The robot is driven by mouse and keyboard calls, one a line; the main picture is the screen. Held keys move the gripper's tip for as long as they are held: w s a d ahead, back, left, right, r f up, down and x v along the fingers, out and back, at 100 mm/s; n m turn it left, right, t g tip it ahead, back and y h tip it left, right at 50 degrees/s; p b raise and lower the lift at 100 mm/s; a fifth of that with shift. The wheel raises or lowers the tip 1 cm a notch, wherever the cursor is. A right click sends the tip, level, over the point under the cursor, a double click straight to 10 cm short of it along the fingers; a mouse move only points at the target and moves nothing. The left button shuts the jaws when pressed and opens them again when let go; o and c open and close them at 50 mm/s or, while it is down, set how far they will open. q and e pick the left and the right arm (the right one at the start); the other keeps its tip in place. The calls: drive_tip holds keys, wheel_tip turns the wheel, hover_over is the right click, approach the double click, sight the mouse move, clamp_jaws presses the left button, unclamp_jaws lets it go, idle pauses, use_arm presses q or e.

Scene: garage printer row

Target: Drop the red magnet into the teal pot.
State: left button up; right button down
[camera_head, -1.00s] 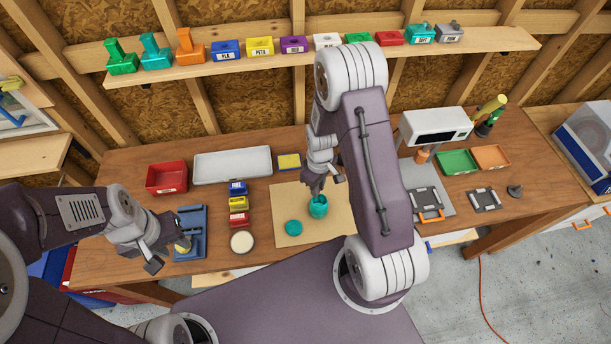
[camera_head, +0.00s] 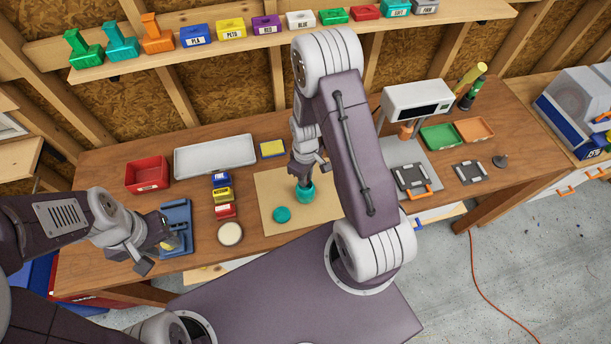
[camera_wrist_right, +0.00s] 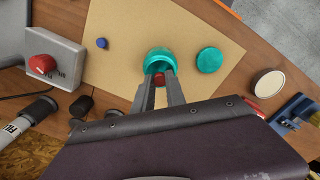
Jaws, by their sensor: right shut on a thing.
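The teal pot (camera_head: 305,196) stands open on the tan mat, and it also shows in the right wrist view (camera_wrist_right: 158,56). My right gripper (camera_head: 304,184) is directly over the pot's mouth, fingers pointing down. In the right wrist view its fingers (camera_wrist_right: 160,84) are shut on the red magnet (camera_wrist_right: 159,78), a small red piece at the pot's near rim. Whether the magnet is below the rim I cannot tell. My left gripper (camera_head: 170,243) is low beside the blue fixture at the left; its finger gap is unclear.
A round teal lid (camera_head: 282,214) lies on the mat (camera_head: 268,187) beside the pot. A small blue piece (camera_wrist_right: 101,43) lies on the mat's other side. Small labelled bins (camera_head: 223,194) and a round cream-coloured disc (camera_head: 230,233) stand left of the mat. A blue fixture (camera_head: 177,215) is further left.

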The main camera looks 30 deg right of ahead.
drive_tip(key=shift+f, duration=0.2)
idle(0.4)
drive_tip(key=shift+f, duration=0.3)
idle(0.3)
drive_tip(key=c, duration=1.3)
unclamp_jaws()
drive_tip(key=shift+o, duration=0.3)
drive_tip(key=o, duration=0.4)
drive_tip(key=shift+c, duration=0.2)
